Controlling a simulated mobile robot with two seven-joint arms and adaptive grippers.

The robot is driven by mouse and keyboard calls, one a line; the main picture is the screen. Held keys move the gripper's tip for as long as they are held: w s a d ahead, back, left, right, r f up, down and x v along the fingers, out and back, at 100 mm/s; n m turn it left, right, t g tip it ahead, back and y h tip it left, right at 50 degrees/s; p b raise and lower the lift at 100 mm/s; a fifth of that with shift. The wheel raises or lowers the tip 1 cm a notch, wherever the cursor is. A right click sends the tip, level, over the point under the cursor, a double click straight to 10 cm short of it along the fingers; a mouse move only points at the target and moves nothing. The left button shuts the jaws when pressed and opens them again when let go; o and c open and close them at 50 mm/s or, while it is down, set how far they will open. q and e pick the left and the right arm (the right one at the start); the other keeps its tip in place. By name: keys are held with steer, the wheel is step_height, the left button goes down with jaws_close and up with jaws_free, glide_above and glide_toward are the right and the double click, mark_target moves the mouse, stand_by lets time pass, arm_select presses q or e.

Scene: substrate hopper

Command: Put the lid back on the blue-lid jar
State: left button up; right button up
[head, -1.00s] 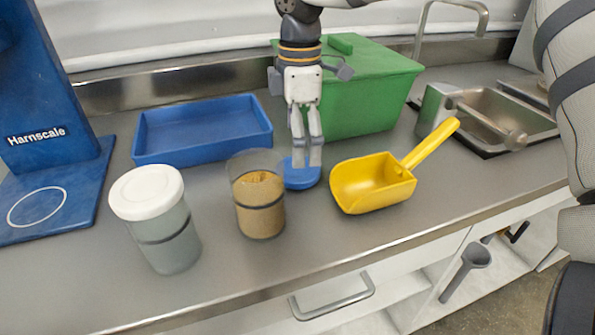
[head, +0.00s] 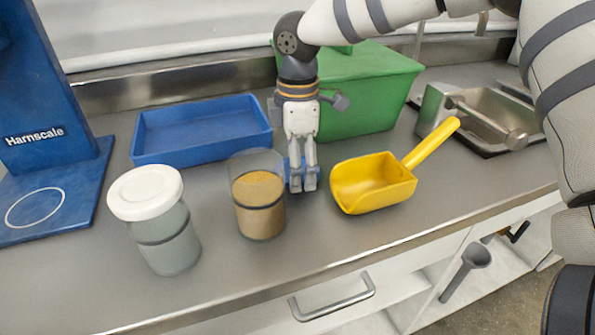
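The open jar (head: 259,222), clear with tan-brown grain and a dark band, stands upright on the counter with no lid on it. The blue lid (head: 287,178) is just right of the jar, mostly hidden behind my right gripper's fingers. My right gripper (head: 303,187) points down at the lid, its fingertips low and overlapping it. I cannot tell whether the fingers are closed on the lid or only around it. My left gripper is not in view.
A white-lidded jar (head: 147,194) stands left of the open jar. A yellow scoop (head: 372,187) lies close right of my gripper. Behind are a blue tray (head: 150,157) and a green bin (head: 362,100). A blue Harnscale scale (head: 85,185) is at left, a sink (head: 487,105) at right.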

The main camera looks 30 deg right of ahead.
steer(key=shift+r, duration=0.1)
steer(key=shift+r, duration=0.3)
step_height(320, 180, up, 3)
steer(key=shift+s+r, duration=0.1)
steer(key=shift+s, duration=0.05)
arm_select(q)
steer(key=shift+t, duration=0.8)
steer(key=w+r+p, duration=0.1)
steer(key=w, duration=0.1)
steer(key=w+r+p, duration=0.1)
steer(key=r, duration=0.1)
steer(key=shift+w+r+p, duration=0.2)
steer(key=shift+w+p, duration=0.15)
arm_select(e)
steer(key=s+a+r, duration=0.3)
steer(key=s+r, duration=0.6)
steer(key=s, duration=0.4)
steer(key=shift+s, duration=0.2)
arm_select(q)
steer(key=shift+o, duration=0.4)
arm_select(e)
steer(key=shift+f, duration=0.1)
